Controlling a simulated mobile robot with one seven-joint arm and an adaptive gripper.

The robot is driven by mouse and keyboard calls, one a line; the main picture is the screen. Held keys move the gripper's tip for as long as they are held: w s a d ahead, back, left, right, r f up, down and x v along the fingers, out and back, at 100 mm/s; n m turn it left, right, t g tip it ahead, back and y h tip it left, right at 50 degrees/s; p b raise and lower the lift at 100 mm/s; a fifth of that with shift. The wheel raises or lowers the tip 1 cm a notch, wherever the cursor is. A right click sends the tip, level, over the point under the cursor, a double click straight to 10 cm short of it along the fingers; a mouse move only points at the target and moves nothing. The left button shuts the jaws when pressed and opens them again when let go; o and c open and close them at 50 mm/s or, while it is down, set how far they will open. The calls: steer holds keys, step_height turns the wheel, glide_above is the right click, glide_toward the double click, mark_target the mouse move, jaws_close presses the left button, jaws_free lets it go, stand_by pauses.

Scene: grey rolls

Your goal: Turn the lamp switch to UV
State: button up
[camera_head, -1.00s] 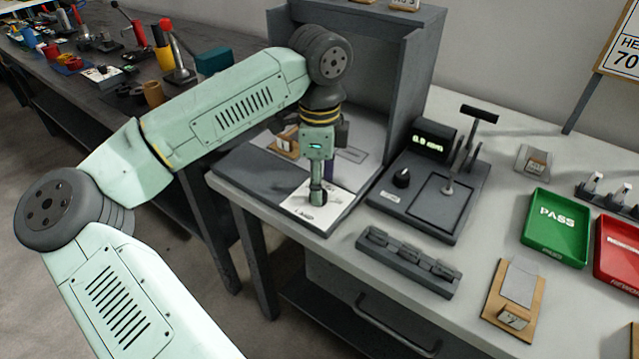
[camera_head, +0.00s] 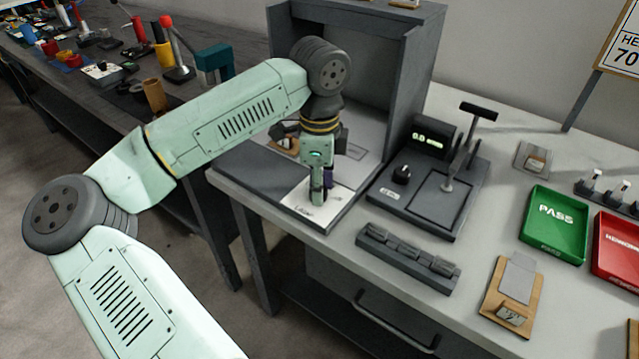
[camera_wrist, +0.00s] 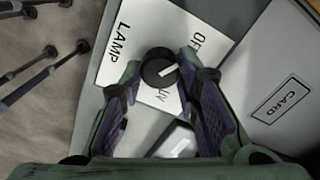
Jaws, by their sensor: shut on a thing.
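The lamp switch is a round black knob (camera_wrist: 159,68) with a white pointer line, on a white plate (camera_wrist: 113,72) printed LAMP, OFF and UV. In the wrist view the pointer line points right, roughly between OFF and UV. My gripper (camera_wrist: 161,70) points down with its fingertips on opposite sides of the knob, shut on it. In the head view my gripper (camera_head: 321,196) is low over the white plate (camera_head: 299,206) at the front of the grey booth, and it hides the knob.
To the right are a gauge stand (camera_head: 428,200), a grey slotted block (camera_head: 405,262) and a green PASS tray (camera_head: 556,225).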

steer(key=c, duration=0.3)
steer(key=shift+c, duration=0.2)
steer(key=shift+f+m+b, duration=0.1)
steer(key=shift+m+b, duration=0.3)
steer(key=shift+b, duration=0.15)
steer(key=m+b, duration=0.2)
steer(key=b, duration=0.1)
steer(key=shift+f+m, duration=0.1)
steer(key=shift+m, duration=0.3)
steer(key=m+b, duration=0.2)
steer(key=m, duration=0.1)
steer(key=shift+m, duration=0.3)
steer(key=m+b, duration=0.2)
steer(key=m, duration=0.2)
steer(key=shift+s+a, duration=0.1)
steer(key=m, duration=0.3)
steer(key=m+b, duration=0.1)
steer(key=m, duration=0.2)
steer(key=shift+r+m, duration=0.2)
steer(key=shift+m, duration=0.2)
steer(key=m, duration=0.5)
steer(key=shift+a+m, duration=0.1)
steer(key=shift+m, duration=0.3)
